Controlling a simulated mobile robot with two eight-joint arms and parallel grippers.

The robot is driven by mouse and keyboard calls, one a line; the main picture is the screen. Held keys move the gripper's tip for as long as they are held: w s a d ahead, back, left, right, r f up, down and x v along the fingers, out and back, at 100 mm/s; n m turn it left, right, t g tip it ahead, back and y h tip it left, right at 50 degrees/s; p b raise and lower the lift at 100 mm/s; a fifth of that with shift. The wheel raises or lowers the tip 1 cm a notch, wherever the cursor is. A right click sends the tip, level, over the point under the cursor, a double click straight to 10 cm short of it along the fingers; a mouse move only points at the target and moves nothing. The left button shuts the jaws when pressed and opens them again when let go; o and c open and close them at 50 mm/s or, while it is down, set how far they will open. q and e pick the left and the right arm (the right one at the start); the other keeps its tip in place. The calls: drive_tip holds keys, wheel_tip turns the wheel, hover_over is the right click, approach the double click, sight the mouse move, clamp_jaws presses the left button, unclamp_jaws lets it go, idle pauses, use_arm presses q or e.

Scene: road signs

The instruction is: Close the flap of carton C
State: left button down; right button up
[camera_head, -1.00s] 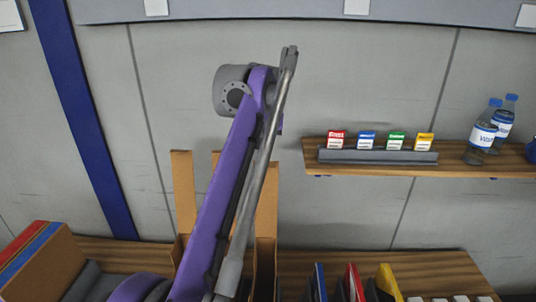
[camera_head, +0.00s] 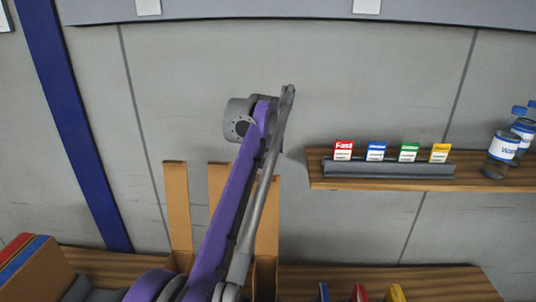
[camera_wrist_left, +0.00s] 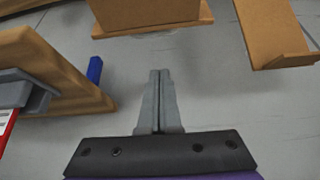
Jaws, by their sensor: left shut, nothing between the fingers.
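In the head view, brown cardboard uprights stand behind my purple arm: a left one (camera_head: 177,205), a middle one (camera_head: 217,180) and a right one (camera_head: 268,220). They look like raised carton flaps. No letter C is readable, and my arm hides much of the carton. In the left wrist view, my left gripper (camera_wrist_left: 159,75) is shut and empty, pointing towards a brown cardboard piece (camera_wrist_left: 150,14) with a gap between. Another cardboard piece (camera_wrist_left: 272,35) is at the upper right. My right gripper is in neither view.
A wooden shelf (camera_head: 330,184) on the right holds a grey rail with several coloured cards (camera_head: 376,151) and water bottles (camera_head: 503,148). A brown box with red and blue strips (camera_head: 38,275) is at lower left. A wooden surface (camera_head: 430,280) runs along the bottom.

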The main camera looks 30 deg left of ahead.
use_arm(q)
drive_tip(key=s, duration=0.1)
drive_tip(key=s+d, duration=0.2)
drive_tip(key=shift+s+f, duration=0.2)
drive_tip(key=shift+s, duration=0.1)
drive_tip(key=shift+a, duration=0.1)
drive_tip(key=shift+s, duration=0.1)
